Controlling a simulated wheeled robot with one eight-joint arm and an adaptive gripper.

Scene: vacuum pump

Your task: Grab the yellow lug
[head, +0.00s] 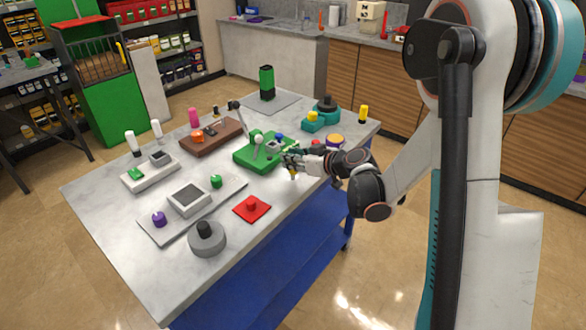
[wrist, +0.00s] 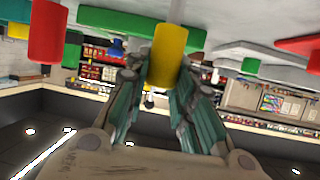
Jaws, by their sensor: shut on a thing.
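The yellow lug (wrist: 168,52) is a smooth yellow cylinder in the middle of the wrist view. The fingers of my gripper (wrist: 160,82) are closed on it from both sides. In the head view my gripper (head: 288,160) is over the right front part of the table, beside the green block. The lug shows there as a small yellow piece (head: 293,175) just below the fingers, partly hidden. I cannot tell whether it is clear of the table top.
The grey table (head: 110,240) carries a green block (head: 250,160), a red square plate (head: 260,210), a grey round knob piece (head: 207,240) and a grey board with a screen box (head: 188,200). Another yellow cylinder (head: 363,113) stands at the right corner. The front left corner is bare.

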